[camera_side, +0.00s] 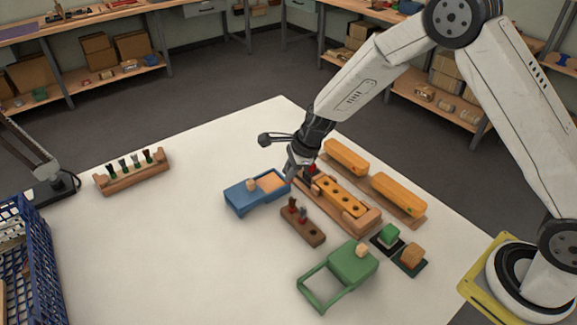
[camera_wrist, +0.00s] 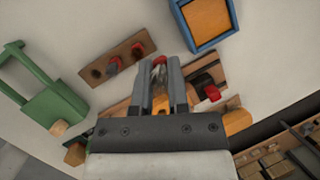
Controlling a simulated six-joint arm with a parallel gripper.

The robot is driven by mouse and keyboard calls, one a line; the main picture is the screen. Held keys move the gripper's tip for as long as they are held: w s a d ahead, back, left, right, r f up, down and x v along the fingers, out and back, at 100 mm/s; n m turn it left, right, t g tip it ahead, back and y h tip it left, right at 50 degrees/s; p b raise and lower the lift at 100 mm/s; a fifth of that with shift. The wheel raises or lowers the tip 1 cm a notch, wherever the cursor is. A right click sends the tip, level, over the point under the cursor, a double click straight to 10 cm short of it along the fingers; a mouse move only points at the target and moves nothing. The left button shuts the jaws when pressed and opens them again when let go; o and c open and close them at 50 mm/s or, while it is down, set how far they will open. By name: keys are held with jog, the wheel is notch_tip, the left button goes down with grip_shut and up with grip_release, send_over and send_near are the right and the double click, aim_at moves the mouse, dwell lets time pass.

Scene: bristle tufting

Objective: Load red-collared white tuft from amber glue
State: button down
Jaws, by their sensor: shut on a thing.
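My gripper (camera_side: 296,172) is shut on a pale tuft with a red collar (camera_wrist: 159,62), seen between the fingers (camera_wrist: 160,78) in the wrist view. The blue tray (camera_wrist: 181,20) with amber glue (camera_wrist: 207,18) lies beyond the fingertips, up and to the right there. In the side view the blue tray (camera_side: 240,199) is just left of my gripper. The wooden fixture holding a yellow-orange block with several holes (camera_side: 345,197) lies to the right of my gripper. The fingers hide much of the held tuft.
A small brown holder (camera_side: 302,228) with dark-red tufts stands in front of the blue tray. A green tray (camera_side: 350,263) is at the front. A wooden rack (camera_side: 134,180) of several tufts stands at left. Orange blocks (camera_side: 398,192) lie behind the fixture. The table's left middle is clear.

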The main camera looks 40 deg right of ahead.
jog(key=w+t+h, duration=0.1)
jog(key=w, duration=0.8)
jog(key=shift+d+f+t, duration=0.25)
jog(key=shift+t, duration=0.15)
jog(key=shift+f, duration=0.1)
jog(key=shift+f, duration=2.9)
jog(key=shift+f, duration=0.6)
notch_tip(320, 180, up, 7)
dwell(0.9)
jog(key=shift+s+d+n, duration=0.1)
jog(key=shift+s+n, duration=0.05)
jog(key=shift+n, duration=0.15)
dwell(0.5)
